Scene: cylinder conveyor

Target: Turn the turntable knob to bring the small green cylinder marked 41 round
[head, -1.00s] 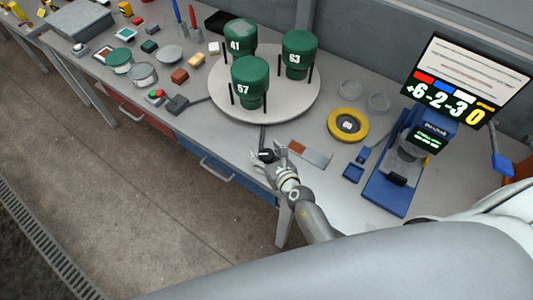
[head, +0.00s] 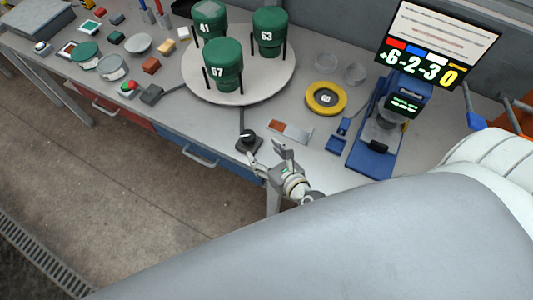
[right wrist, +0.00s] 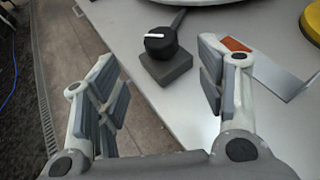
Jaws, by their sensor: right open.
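The black turntable knob (head: 247,137) sits on a small grey base at the table's front edge. In the right wrist view the knob (right wrist: 160,42) has a white pointer line and lies ahead of the fingers. The green cylinder marked 41 (head: 208,22) stands at the back left of the round turntable (head: 264,92). Cylinders marked 63 (head: 269,36) and 57 (head: 222,67) stand on it too. My right gripper (head: 266,156) is open and empty, just in front of the knob and apart from it; it also shows in the right wrist view (right wrist: 160,80). My left gripper is not in view.
Right of the knob lies a flat plate with an orange end (head: 290,131). Behind it is a yellow ring (head: 326,98). A blue stand (head: 372,150) and a screen (head: 440,42) are at the right. A grey pedal-like box (head: 151,95) lies left.

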